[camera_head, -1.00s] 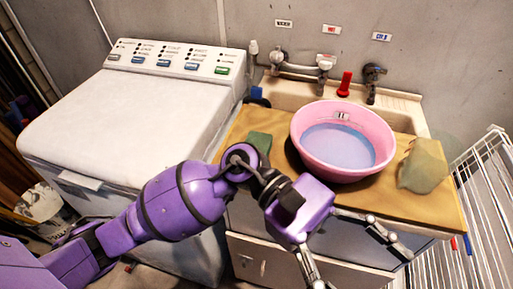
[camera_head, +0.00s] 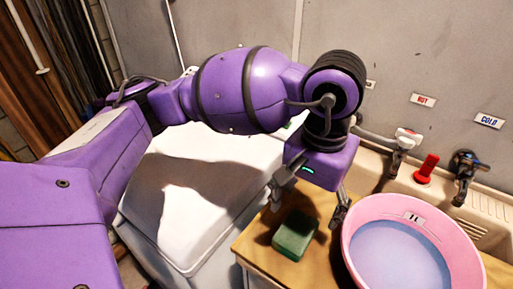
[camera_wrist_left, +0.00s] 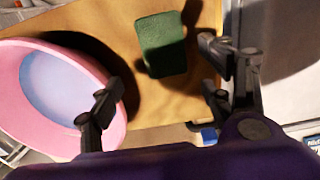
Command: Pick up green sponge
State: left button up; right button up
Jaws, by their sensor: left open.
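The green sponge (camera_head: 295,236) lies on the tan countertop, left of the pink basin, in the head view. In the left wrist view the sponge (camera_wrist_left: 163,43) is a dark green block near the top middle. My left gripper (camera_head: 309,203) is open and empty, with its fingers pointing down over the counter just behind the sponge. In the left wrist view its spread fingers (camera_wrist_left: 150,88) show on both sides of the sponge's column, and the sponge lies ahead of them. I cannot tell the exact height above it. My right gripper is not in view.
The pink basin (camera_head: 362,213) with bluish water stands close to the right of the sponge. A white washing machine (camera_head: 185,190) is left of the counter (camera_head: 262,245). Behind the basin are a red-handled item (camera_head: 426,168) and taps (camera_head: 466,170) at the sink.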

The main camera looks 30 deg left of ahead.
aim_at(297, 230)
pick_arm(q)
jog(key=f, duration=0.1)
jog(key=s+f, duration=0.1)
jog(key=f, duration=0.1)
jog(key=shift+a, duration=0.15)
jog(key=f, duration=0.2)
jog(key=f+p, duration=0.1)
jog(key=shift+s+a+f, duration=0.2)
jog(key=shift+a+f, duration=0.1)
jog(key=shift+f, duration=0.45)
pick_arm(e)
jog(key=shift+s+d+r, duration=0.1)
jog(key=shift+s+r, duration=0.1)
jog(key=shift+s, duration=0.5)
pick_arm(q)
jog(key=c, duration=0.8)
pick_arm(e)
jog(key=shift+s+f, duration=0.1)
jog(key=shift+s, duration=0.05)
